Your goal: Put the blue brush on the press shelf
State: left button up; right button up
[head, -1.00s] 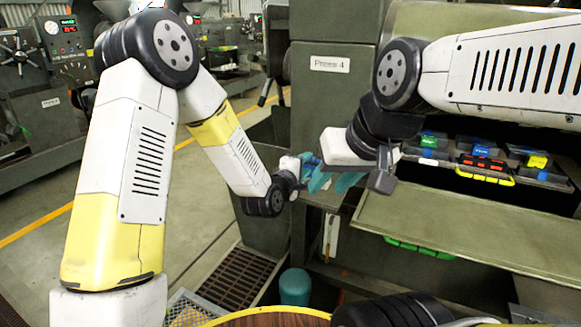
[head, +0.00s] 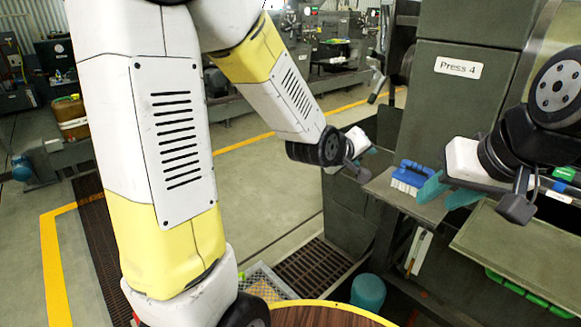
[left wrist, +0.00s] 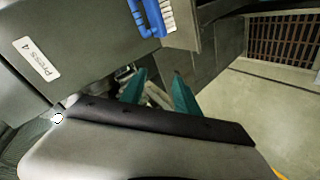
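The blue brush (head: 410,175) rests bristles down on the small grey press shelf (head: 385,189), which sticks out from the press labelled Press 4. The brush also shows at the top of the left wrist view (left wrist: 153,16). My left gripper (head: 366,150) is left of the brush and apart from it. In the left wrist view its teal fingers (left wrist: 158,92) are spread with nothing held between them. My right gripper (head: 446,192) is just right of the brush, low over the shelf side. Its teal fingers are apart and empty; whether one touches the brush is unclear.
The Press 4 cabinet (head: 470,105) stands behind the shelf. A green-grey ledge (head: 520,245) is at the right. A round wooden-topped table (head: 320,316) and a teal cylinder (head: 368,291) are below. Open floor (head: 265,195) lies left.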

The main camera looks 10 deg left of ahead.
pick_arm(q)
jog(key=s+a+r+m+g+y, duration=0.1)
jog(key=s+a+r+m+g, duration=0.1)
jog(key=s+a, duration=0.6)
jog(key=s+a+r+m+g+y, duration=0.2)
jog(key=s+a, duration=0.6)
jog(key=s, duration=0.6)
notch_tip(320, 180, up, 2)
jog(key=shift+s+r+m+g, duration=0.1)
jog(key=shift+s+m+g, duration=0.3)
jog(key=shift+m, duration=0.7)
jog(key=shift+w+d, duration=0.1)
jog(key=shift+w, duration=0.05)
